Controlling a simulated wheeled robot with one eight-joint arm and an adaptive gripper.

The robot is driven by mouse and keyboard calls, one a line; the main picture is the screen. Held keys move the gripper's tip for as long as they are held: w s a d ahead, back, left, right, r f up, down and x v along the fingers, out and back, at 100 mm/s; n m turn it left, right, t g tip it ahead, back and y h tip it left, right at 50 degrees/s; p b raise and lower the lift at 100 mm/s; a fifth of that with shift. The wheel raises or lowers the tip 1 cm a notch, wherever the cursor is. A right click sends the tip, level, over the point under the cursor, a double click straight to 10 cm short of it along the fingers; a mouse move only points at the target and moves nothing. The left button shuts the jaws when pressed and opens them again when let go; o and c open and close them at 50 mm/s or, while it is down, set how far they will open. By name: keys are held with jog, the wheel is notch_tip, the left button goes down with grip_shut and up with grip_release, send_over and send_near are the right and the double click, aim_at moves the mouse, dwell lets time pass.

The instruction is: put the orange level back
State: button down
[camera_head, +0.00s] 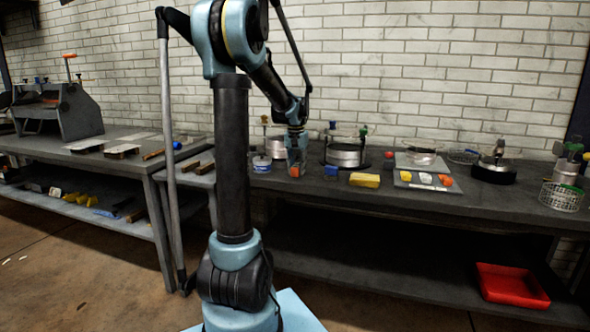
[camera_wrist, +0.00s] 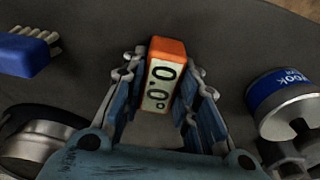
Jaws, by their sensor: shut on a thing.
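The orange level (camera_wrist: 163,80), a small orange block with a pale display reading about 0.0, is between my fingers in the wrist view. My gripper (camera_wrist: 160,92) is shut on it, with a finger on each side. In the head view the level (camera_head: 295,172) shows as a small orange patch at the tip of my gripper (camera_head: 296,164), over the front part of the dark bench (camera_head: 415,205). I cannot tell whether it touches the bench top. My fingers hide part of its sides.
A blue brush (camera_head: 331,170) and a yellow block (camera_head: 364,180) lie to the right. A blue-labelled can (camera_head: 262,164) stands close on the left. A grey mat (camera_head: 408,185) holds small white, yellow and orange items. A metal round vessel (camera_head: 344,155) stands behind.

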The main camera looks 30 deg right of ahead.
aim_at(296, 166)
jog(key=c, duration=1.2)
grip_release()
jog(key=shift+c, duration=0.2)
notch_tip(296, 166, up, 12)
jog(key=a, duration=0.1)
jog(key=s+a+f+n, duration=0.2)
jog(key=s+a+n, duration=0.1)
jog(key=a, duration=1.1)
jog(key=s+a+f+n, duration=0.1)
jog(key=s+a+f, duration=0.2)
jog(key=a, duration=0.3)
jog(key=s+a+f+n, duration=0.1)
jog(key=s+a+f, duration=0.1)
jog(key=a, duration=0.4)
jog(key=s+a+f+n+t+y, duration=0.1)
jog(key=s+a+f+n, duration=0.4)
jog(key=s+a+f, duration=0.9)
notch_tip(296, 166, down, 2)
jog(key=shift+s+f, duration=0.2)
jog(key=shift+s, duration=0.45)
